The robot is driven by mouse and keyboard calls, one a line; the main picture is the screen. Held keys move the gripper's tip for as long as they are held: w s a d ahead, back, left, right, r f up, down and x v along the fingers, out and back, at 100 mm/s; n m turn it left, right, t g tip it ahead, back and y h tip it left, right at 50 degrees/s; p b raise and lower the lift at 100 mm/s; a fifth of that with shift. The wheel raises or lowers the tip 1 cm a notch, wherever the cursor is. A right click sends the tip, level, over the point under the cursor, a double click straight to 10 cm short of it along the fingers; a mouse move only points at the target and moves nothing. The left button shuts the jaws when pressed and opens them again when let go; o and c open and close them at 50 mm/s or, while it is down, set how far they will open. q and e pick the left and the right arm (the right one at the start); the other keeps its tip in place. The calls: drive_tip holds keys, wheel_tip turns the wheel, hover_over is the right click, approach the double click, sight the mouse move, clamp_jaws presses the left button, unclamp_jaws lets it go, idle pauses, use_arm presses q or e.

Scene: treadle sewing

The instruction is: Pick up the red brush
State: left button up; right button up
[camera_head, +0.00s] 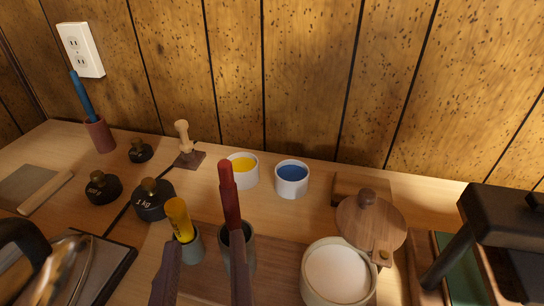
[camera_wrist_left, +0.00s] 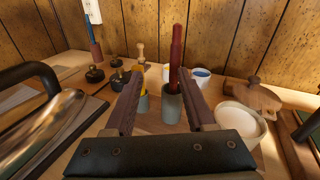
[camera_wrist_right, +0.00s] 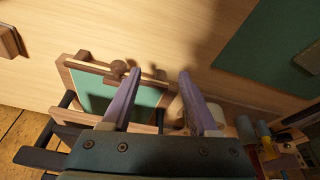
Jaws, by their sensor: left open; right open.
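The red brush (camera_head: 229,190) stands upright in a grey-green cup (camera_head: 249,251) near the front middle of the table. It also shows in the left wrist view (camera_wrist_left: 176,48), its top rising above the finger tips, near the right finger. My left gripper (camera_head: 204,246) is open and empty, its fingers pointing towards the brush and cup. In the head view one finger overlaps the lower brush and cup; I cannot tell if they touch. My right gripper (camera_wrist_right: 159,77) is open and empty over a wooden frame with a green panel (camera_wrist_right: 95,92), and is out of the head view.
A yellow brush (camera_head: 179,216) stands in a cup just left of the red one. A white bowl (camera_head: 337,272) and wooden lid (camera_head: 371,224) lie to the right. Paint pots, yellow (camera_head: 243,168) and blue (camera_head: 291,178), stand behind. Black weights (camera_head: 152,202) are at left.

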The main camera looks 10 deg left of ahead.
sight(229, 224)
drive_tip(key=f, duration=0.1)
drive_tip(key=f+b, duration=0.1)
drive_tip(key=f, duration=0.1)
drive_tip(key=shift+w+a+f+b, duration=0.1)
drive_tip(key=shift+a+f+b, duration=0.15)
drive_tip(key=shift+f+b, duration=0.1)
use_arm(q)
drive_tip(key=f, duration=0.1)
drive_tip(key=f+m, duration=0.1)
drive_tip(key=d+m+t+h, duration=0.1)
drive_tip(key=shift+w+d+f, duration=0.1)
drive_tip(key=shift+w+f, duration=0.3)
drive_tip(key=x, duration=0.3)
drive_tip(key=shift+w+r, duration=0.15)
drive_tip(key=shift+w, duration=0.15)
use_arm(e)
drive_tip(key=shift+d, duration=0.15)
use_arm(q)
drive_tip(key=x, duration=0.6)
drive_tip(key=shift+d, duration=0.15)
use_arm(e)
drive_tip(key=shift+f, duration=0.2)
use_arm(q)
drive_tip(key=shift+c, duration=0.2)
clamp_jaws()
